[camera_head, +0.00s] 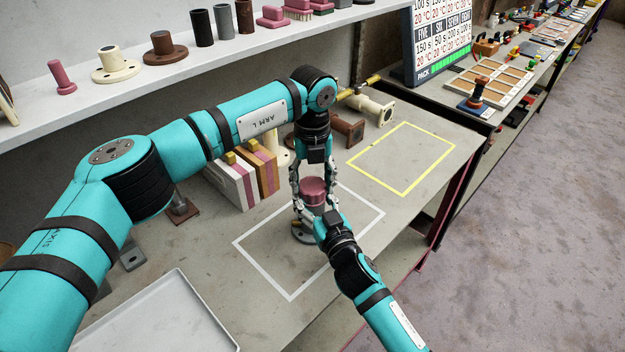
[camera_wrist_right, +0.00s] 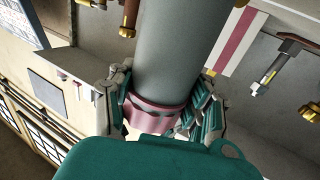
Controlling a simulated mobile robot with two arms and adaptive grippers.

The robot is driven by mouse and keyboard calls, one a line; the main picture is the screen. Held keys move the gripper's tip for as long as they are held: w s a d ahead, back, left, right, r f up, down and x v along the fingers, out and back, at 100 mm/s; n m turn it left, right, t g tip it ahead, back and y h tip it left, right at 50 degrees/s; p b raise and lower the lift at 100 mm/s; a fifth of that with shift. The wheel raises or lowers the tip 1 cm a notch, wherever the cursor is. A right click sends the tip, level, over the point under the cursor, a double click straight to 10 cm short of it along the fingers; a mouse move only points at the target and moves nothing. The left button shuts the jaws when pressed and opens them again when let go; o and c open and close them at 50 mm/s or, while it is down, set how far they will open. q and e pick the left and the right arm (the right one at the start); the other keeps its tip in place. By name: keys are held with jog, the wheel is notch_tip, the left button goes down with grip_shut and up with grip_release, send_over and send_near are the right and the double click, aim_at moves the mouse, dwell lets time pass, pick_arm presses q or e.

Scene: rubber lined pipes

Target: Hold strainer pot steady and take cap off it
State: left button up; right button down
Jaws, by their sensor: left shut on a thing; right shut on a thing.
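The strainer pot (camera_head: 301,236) stands upright on the bench inside a white outlined rectangle, with a grey foot and a pink cap (camera_head: 314,187) on top. My left gripper (camera_head: 314,203) reaches straight down from above, its fingers shut on both sides of the pink cap. My right gripper (camera_head: 318,222) comes from the lower right and is shut on the pot, low down, hiding much of its body. In the right wrist view, the right fingers (camera_wrist_right: 160,105) flank a large grey cylinder (camera_wrist_right: 180,50) with a pink band (camera_wrist_right: 155,112).
A yellow outlined rectangle (camera_head: 402,158) on the right is empty. Striped blocks (camera_head: 236,183) stand left of the pot. Flanged pipe pieces (camera_head: 376,108) lie behind it. A white tray (camera_head: 160,318) is at the front left. A shelf (camera_head: 190,68) with fittings runs above.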

aim_at(312, 185)
pick_arm(q)
jog(key=shift+r, duration=0.2)
jog(key=shift+r, duration=0.9)
jog(key=shift+r, duration=0.15)
jog(key=shift+r, duration=1.9)
pick_arm(e)
jog(key=c, duration=0.6)
grip_release()
jog(key=shift+o, duration=0.6)
jog(key=shift+s, duration=0.1)
